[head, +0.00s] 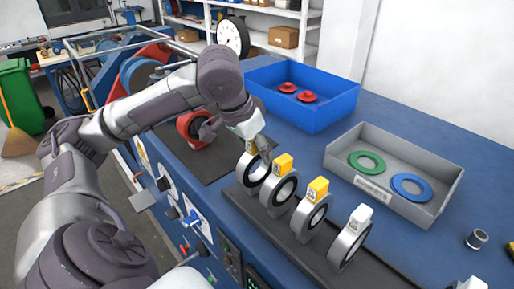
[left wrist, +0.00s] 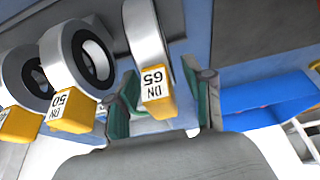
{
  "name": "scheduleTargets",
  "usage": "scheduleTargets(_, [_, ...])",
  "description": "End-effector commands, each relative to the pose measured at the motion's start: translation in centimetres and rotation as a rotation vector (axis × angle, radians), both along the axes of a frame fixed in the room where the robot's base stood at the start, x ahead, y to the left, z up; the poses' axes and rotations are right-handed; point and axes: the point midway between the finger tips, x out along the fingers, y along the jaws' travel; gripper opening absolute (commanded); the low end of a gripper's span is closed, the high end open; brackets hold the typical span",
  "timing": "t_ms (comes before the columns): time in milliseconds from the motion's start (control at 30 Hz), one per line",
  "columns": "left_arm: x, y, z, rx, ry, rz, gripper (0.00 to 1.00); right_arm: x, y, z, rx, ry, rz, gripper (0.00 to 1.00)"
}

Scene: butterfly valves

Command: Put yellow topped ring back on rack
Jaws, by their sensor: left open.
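A row of metal rings stands on a dark rack (head: 300,247). The far ring (head: 247,172) has a yellow top and is partly covered by my left gripper (head: 254,139). In the left wrist view its yellow top (left wrist: 157,103) reads DN 65 and lies between the two green-padded fingers of my open left gripper (left wrist: 166,86). I cannot tell whether the fingers touch it. Two more yellow-topped rings, the second ring (head: 279,190) and the third ring (head: 310,215), stand nearer. The nearest ring (head: 348,245) has a white top. My right gripper is not in view.
A blue bin (head: 318,115) with two red parts stands behind. A grey tray (head: 343,180) with a green ring (head: 366,162) and a blue ring (head: 411,187) lies to the right. A red ring-shaped part (head: 192,130) is left of the rack. Bench space between rack and tray is clear.

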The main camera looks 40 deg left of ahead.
Motion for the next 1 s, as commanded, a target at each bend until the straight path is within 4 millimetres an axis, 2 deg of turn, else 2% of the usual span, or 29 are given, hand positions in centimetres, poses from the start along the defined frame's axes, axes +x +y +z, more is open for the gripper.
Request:
scheduleTargets(167, [-0.7, 0.1, 2.2, -0.001, -0.006, 0.000, 0.52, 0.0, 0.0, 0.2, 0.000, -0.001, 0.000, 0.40])
scheduleTargets(400, [-2.7, 0.2, 7.3, 0.000, -0.008, 0.000, 0.52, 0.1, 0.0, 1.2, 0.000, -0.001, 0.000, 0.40])
scheduleTargets(600, [-4.0, 0.3, 10.2, -0.001, -0.005, 0.001, 0.52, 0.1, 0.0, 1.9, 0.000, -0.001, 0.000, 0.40])
scheduleTargets(767, [-4.5, 0.4, 11.1, 0.000, -0.002, 0.000, 0.52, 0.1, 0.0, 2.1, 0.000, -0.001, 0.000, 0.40])
scheduleTargets(1000, [-4.5, 0.4, 11.2, 0.000, -0.001, 0.001, 0.52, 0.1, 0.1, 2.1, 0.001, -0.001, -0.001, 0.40])
